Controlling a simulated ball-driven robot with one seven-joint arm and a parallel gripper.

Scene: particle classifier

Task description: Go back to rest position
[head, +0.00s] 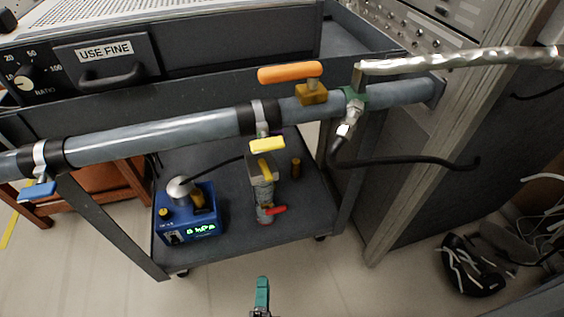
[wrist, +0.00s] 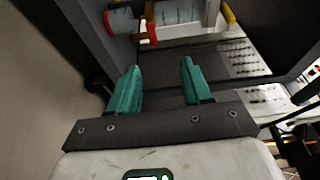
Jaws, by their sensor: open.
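My gripper (wrist: 158,88) shows in the wrist view with its two teal fingers apart and nothing between them. In the head view only a teal finger of my gripper (head: 262,296) shows at the bottom edge, in front of the cart and over the floor. The rest of the gripper is out of that view. It stands apart from the pipe and the things on the cart.
A grey pipe (head: 160,138) with an orange-handled valve (head: 290,73) crosses above a dark cart (head: 240,238). On its shelf stand a blue pump box (head: 188,212) and a fitting with a red handle (head: 272,212). Open floor (head: 330,285) lies in front.

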